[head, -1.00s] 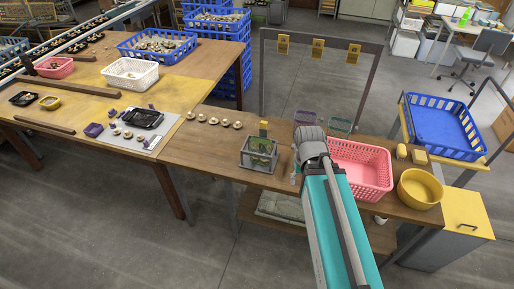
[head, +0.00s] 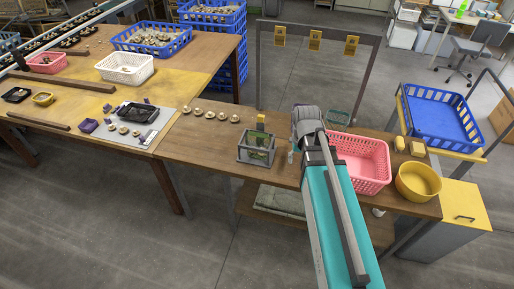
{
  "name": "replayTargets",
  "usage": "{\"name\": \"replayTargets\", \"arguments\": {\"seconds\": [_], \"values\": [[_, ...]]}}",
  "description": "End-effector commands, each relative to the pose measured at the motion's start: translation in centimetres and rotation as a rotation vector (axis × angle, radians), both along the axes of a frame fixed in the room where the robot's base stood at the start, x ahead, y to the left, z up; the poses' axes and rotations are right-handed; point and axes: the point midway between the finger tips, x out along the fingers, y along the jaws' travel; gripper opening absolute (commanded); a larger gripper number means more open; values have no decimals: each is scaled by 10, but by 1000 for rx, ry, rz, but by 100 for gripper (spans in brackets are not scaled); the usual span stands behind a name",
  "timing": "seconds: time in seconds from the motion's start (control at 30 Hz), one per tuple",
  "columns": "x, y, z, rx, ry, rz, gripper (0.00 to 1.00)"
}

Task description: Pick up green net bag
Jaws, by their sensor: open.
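Dark green, mesh-like material (head: 258,157), which looks like the green net bag, is inside a grey open box (head: 252,163) on the wooden bench. A yellow tag stands at the back of the box. My arm reaches in from the bottom right, and its wrist is just right of the box. Only a small pale part of my gripper (head: 291,157) shows at the left of the wrist, apart from the box. The fingers are mostly hidden by my arm, with nothing seen held.
A pink basket (head: 377,184) and a yellow bowl (head: 418,181) stand right of my arm. A green-rimmed thing (head: 338,117) shows behind the bench. Several mushrooms (head: 210,115) lie in a row left of the box. The bench front there is clear.

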Motion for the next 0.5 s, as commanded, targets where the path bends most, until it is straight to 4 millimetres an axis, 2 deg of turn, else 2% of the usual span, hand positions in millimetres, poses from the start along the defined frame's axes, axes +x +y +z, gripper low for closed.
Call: {"name": "replayTargets", "arguments": {"seconds": [0.03, 0.3, 0.4, 0.5], "values": [[28, -6, -2, -1, 0, -23, 63], [142, -12, -9, 0, 0, -148, 63], [178, -13, -11, 0, 0, -192, 63], [204, -15, -12, 0, 0, -226, 63]]}}
